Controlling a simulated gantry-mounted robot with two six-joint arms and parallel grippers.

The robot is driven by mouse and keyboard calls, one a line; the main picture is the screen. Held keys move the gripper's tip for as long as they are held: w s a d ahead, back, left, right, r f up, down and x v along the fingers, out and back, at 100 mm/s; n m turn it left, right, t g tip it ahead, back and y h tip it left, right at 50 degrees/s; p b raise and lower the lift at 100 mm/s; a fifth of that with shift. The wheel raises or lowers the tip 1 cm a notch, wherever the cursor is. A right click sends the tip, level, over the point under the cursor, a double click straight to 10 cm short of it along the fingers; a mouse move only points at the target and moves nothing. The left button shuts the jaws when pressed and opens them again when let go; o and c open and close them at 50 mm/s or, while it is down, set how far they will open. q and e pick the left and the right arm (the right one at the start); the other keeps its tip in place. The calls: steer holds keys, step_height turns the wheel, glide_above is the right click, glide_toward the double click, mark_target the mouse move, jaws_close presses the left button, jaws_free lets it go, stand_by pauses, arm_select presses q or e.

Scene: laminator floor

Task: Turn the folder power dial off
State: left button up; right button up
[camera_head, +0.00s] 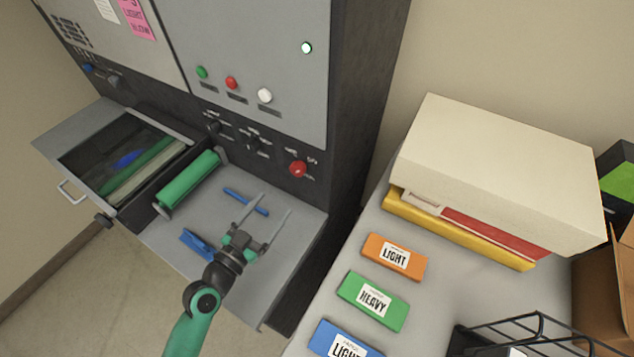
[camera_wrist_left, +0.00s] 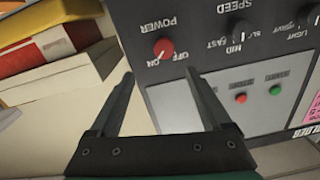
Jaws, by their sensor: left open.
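The red power dial (camera_head: 298,169) is on the dark lower strip of the machine's front, at its right end. In the left wrist view, which looks upside down, the dial (camera_wrist_left: 163,48) shows with the words POWER, OFF and ON around it. Which word it points to is too small to tell. My left gripper (camera_head: 275,203) is open and empty, over the grey shelf in front of the machine. Its fingers aim toward the dial and appear apart from it. In the left wrist view the dial lies beyond the gap between the fingertips (camera_wrist_left: 161,78). My right gripper is not in view.
Black speed and weight knobs (camera_head: 252,143) sit left of the dial. A green roller (camera_head: 188,183), a blue pen (camera_head: 246,201) and a blue clip (camera_head: 197,243) lie on the shelf. A side table (camera_head: 433,287) with boxes and labelled blocks stands at right.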

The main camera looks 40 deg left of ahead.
mark_target(295, 172)
arm_select(q)
steer(key=w, duration=0.4)
steer(key=w+a, duration=0.1)
steer(key=w, duration=0.2)
steer(key=w+a+p, duration=0.1)
steer(key=w, duration=0.3)
steer(key=shift+w+a+f, duration=0.1)
steer(key=shift+w+a, duration=0.1)
steer(key=shift+w, duration=0.15)
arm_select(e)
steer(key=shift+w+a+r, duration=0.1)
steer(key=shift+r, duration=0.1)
arm_select(q)
jaws_close()
